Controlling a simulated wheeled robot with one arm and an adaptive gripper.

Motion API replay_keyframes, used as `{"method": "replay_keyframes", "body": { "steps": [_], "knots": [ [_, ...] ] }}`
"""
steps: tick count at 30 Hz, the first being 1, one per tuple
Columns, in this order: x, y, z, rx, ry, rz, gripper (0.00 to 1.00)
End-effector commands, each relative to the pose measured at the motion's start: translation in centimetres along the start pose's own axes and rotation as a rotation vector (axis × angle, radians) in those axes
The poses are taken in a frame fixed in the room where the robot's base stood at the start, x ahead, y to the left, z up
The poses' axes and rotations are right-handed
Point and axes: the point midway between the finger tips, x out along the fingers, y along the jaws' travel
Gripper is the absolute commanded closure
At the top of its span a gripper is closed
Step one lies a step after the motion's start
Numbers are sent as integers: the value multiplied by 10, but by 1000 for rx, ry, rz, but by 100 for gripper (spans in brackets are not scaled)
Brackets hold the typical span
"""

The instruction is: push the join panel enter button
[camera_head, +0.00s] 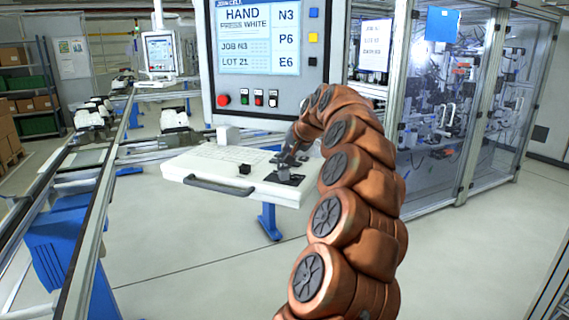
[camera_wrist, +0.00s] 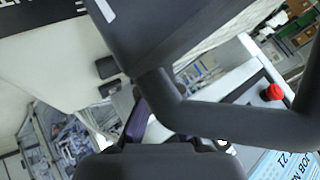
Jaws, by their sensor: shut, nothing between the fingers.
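The join panel (camera_head: 266,42) stands upright in the head view, with a screen reading HAND, JOB N3 and LOT 21. I cannot tell which control is the enter button. My gripper (camera_head: 284,172) is shut and empty, low over the shelf's right part, by a dark plate; I cannot tell if it touches. In the wrist view, dark gripper parts cover the middle, and the red knob (camera_wrist: 272,92) shows at right.
A small black block (camera_head: 244,169) sits on the shelf, left of my gripper. A conveyor line (camera_head: 98,190) runs at left. A glass-walled cell (camera_head: 440,130) stands at right. The front floor is clear.

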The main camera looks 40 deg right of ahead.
Motion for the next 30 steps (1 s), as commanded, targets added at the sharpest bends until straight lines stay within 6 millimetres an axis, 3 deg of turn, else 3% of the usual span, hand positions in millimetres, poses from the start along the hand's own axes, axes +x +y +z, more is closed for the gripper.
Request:
{"method": "replay_keyframes", "body": {
  "steps": [30],
  "knots": [
    [7,5,5,0,-1,0,100]
  ]
}}
